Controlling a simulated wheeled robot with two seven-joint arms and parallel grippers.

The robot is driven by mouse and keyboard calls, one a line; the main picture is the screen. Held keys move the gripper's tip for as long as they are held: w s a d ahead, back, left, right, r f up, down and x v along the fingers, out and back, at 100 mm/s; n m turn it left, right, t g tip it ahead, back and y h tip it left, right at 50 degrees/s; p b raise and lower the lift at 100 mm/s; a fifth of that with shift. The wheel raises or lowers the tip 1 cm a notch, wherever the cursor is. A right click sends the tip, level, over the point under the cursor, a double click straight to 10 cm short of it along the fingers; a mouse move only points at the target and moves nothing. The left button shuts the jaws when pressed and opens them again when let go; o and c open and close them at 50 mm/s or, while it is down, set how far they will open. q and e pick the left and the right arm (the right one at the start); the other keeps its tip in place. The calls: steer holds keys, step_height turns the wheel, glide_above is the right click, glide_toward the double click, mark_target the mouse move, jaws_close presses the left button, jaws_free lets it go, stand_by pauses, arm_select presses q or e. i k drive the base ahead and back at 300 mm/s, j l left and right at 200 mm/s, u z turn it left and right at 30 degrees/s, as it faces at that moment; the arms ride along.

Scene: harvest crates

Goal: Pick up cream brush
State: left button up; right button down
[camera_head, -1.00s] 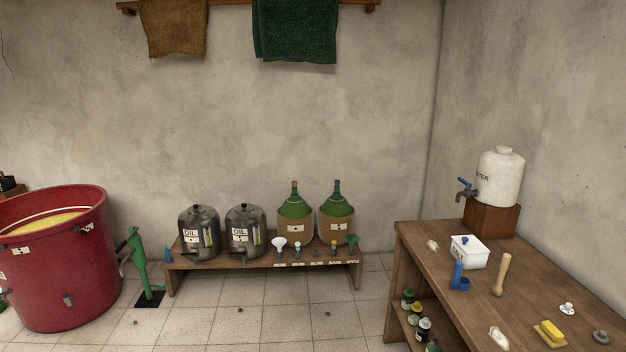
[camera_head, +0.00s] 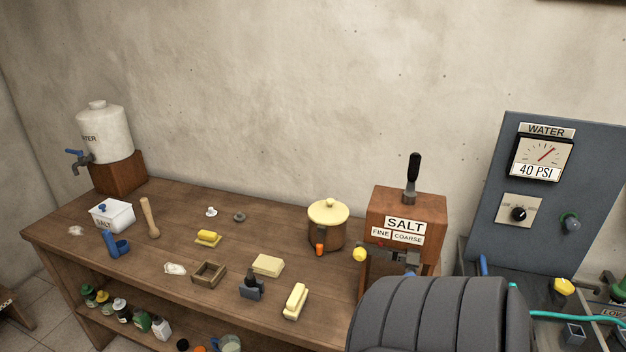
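A long cream-yellow block with a paler side (camera_head: 295,300), which looks like a cream brush, lies near the front edge of the wooden bench. A plain cream block (camera_head: 267,265) lies just behind it to the left; I cannot tell whether it is a brush. A yellow brush-like piece on a flat base (camera_head: 208,237) lies further back left. Neither of my grippers is in view.
The wooden bench (camera_head: 180,215) also bears a wooden frame (camera_head: 208,274), a dark grey holder (camera_head: 252,289), a lidded pot (camera_head: 328,226) and a salt box (camera_head: 404,222). A large dark ribbed shape (camera_head: 430,318) covers the lower right foreground.

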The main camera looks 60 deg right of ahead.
mark_target(296, 300)
steer(key=z, duration=1.75)
steer(key=j, duration=0.25)
steer(key=k, duration=0.05)
